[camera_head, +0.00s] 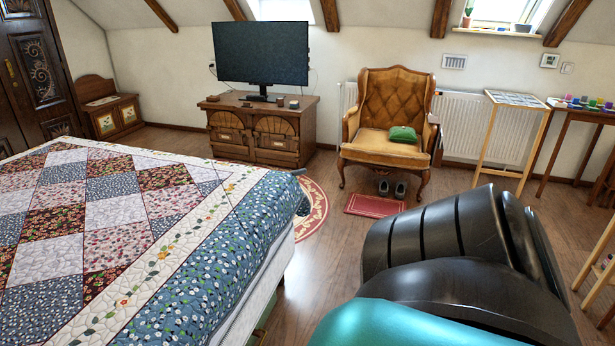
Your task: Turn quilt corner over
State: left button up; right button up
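A patchwork quilt (120,210) covers the bed at the left. It has red, white and blue floral squares, a cream border with a flower vine, and a blue floral outer band (215,240). The quilt's far right corner (280,180) lies at the bed's edge. A small dark shape (303,196) shows just beyond that corner; I cannot tell whether it is hanging cloth or something else. Neither gripper can be made out. A large black and teal link of my own arm fills the lower right, apart from the quilt in the picture.
A tan armchair (385,150) with a green cushion (403,134), a red mat (374,205) with shoes, a TV cabinet (262,130) and a round rug (313,207) stand beyond.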

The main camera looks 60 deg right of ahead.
aim_at(251, 191)
jog(key=z, duration=2)
jog(key=i+l+z, duration=0.1)
jog(key=z, duration=0.35)
jog(key=i+z, duration=0.25)
jog(key=z, duration=0.2)
jog(key=i, duration=1.4)
jog(key=i+l, duration=0.1)
jog(key=i, duration=1.25)
jog(key=i+u, duration=0.1)
jog(key=i, duration=1.3)
jog(key=i+l+u, duration=0.1)
jog(key=u, duration=1.25)
jog(key=i+l, duration=0.1)
